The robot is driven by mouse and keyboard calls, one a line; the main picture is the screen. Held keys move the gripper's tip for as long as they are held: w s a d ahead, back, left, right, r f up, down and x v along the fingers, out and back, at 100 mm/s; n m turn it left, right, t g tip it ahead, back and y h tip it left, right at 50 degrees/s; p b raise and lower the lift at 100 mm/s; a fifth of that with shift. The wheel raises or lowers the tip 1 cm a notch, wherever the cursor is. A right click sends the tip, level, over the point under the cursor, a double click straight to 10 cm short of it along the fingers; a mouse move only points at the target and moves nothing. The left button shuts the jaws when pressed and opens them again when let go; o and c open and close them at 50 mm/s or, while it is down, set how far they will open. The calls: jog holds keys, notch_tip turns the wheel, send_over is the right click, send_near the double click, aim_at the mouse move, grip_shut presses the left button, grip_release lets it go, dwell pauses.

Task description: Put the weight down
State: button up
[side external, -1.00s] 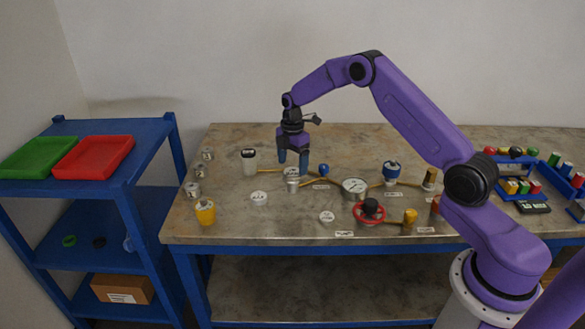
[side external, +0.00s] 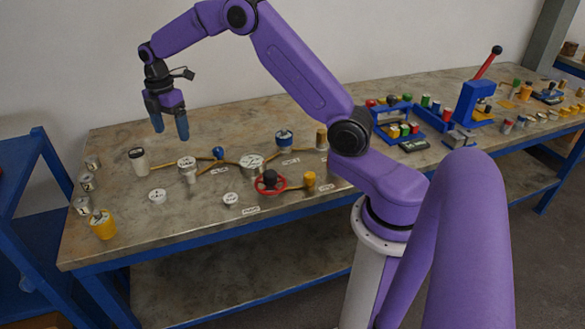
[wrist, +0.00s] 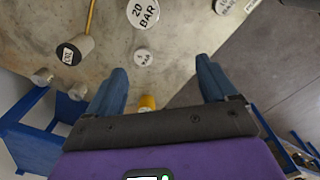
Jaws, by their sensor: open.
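My gripper (side external: 170,134) is open and empty, its blue fingers pointing down above the back left of the table. In the wrist view the gripper (wrist: 160,70) has nothing between its fingertips. Below it in the side view is a round labelled white-topped piece (side external: 187,162), with a small metal cylinder (side external: 192,177) just in front; I cannot tell whether they touch. Small metal weight-like cylinders (side external: 88,182) stand along the table's left edge; some show in the wrist view (wrist: 42,76). Which piece is the task's weight is unclear.
A dark-topped white cup (side external: 139,160), a yellow pot (side external: 103,224), white discs (side external: 157,196), a dial gauge (side external: 252,162) and a red handwheel (side external: 270,183) stand on the table (side external: 120,250). Yellow pipes run between fittings. A blue shelf (side external: 20,190) is at left.

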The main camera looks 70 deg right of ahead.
jog(key=s+a+r+m, duration=0.1)
jog(key=s+a+r, duration=0.2)
jog(key=s+a, duration=0.55)
jog(key=s+a+r+m, duration=0.1)
jog(key=s+a+r, duration=0.3)
jog(key=s, duration=0.8)
jog(key=s+d+f+m, duration=0.1)
jog(key=s, duration=1)
jog(key=s+d+f+m, duration=0.1)
jog(key=s+d+m, duration=0.1)
jog(key=s, duration=0.8)
jog(key=shift+s+f, duration=0.35)
jog(key=shift+s, duration=0.05)
jog(key=shift+d, duration=0.1)
